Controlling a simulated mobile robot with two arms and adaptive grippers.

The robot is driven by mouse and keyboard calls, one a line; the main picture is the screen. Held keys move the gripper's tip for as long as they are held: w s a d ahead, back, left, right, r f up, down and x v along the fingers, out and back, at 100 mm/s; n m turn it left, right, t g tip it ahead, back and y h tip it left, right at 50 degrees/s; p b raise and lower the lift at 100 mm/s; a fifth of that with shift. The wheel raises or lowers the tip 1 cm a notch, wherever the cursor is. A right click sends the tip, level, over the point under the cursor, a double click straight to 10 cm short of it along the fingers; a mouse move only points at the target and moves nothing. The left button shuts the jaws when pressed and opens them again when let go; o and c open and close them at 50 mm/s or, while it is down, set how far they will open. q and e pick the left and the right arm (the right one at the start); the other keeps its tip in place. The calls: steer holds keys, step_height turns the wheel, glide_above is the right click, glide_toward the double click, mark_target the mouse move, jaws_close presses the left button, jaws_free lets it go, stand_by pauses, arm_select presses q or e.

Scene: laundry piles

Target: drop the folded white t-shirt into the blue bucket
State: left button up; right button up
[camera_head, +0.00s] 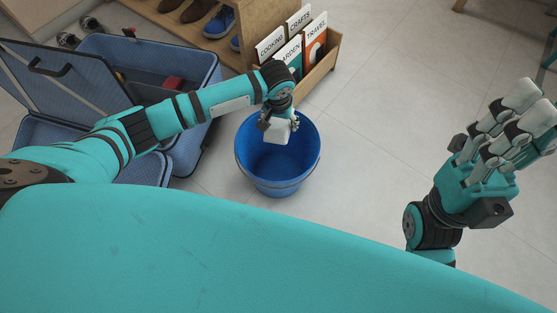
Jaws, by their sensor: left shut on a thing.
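The blue bucket (250,172) stands on the floor in the middle of the head view, with its open top facing up. My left gripper (279,121) reaches in from the left and hangs over the bucket's opening, near the far rim. It is shut on a small white piece (277,133), which looks like the folded white t-shirt; the gripper partly hides it. The white piece shows against the bucket's inside, and I cannot tell its exact height. My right gripper (522,117) is off to the right, away from the bucket, with its fingers spread and nothing seen between them.
An open blue suitcase (80,88) lies left of the bucket, under my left arm. A wooden bin of books (323,70) stands just behind the bucket. A wooden shoe rack (262,18) is at the back. The tiled floor (375,130) right of the bucket is clear.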

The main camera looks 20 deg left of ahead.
arm_select(q)
steer(key=shift+f+b, duration=0.5)
steer(key=shift+f, duration=0.3)
steer(key=o, duration=1.4)
steer(key=r, duration=0.4)
steer(key=s+r, duration=0.1)
steer(key=r, duration=0.7)
steer(key=shift+s+d, duration=0.1)
steer(key=shift+s, duration=0.25)
